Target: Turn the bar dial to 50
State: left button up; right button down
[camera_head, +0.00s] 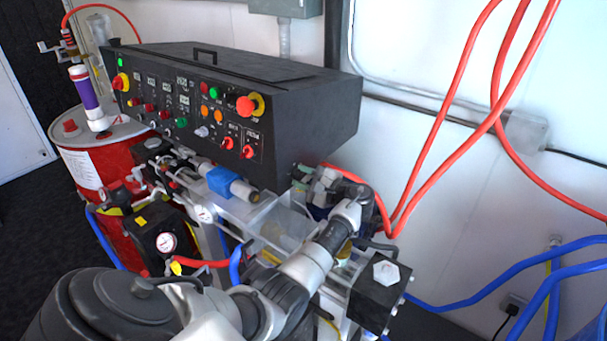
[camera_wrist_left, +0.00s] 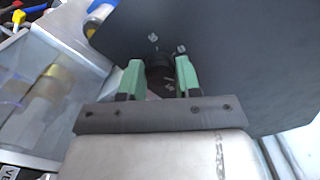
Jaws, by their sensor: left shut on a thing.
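A small black dial (camera_wrist_left: 160,66) sits on a dark flat panel face (camera_wrist_left: 235,60) in the left wrist view. A few small pale marks show beside it, too small to read. My left gripper (camera_wrist_left: 159,75) has one green finger on each side of the dial and is shut on it. In the head view my left arm reaches to the lower right side of the black control box (camera_head: 310,120). There the gripper is small and partly hidden by my wrist, and the dial cannot be made out. My right gripper is not in view.
Buttons and red knobs (camera_head: 248,152) cover the control box front. A red drum (camera_head: 85,170) stands at the left. Clear trays (camera_head: 280,225), pipes and a gauge (camera_head: 166,242) crowd the space below. Red hoses (camera_head: 455,150) hang at the right by the white wall.

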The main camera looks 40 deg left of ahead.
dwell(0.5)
pick_arm(q)
jog(key=o, duration=0.9)
jog(key=shift+o, duration=0.2)
jog(key=w+d+b, duration=0.1)
jog(key=d+b, duration=0.2)
jog(key=d, duration=0.8)
jog(key=shift+w, duration=0.15)
jog(key=shift+a, duration=0.1)
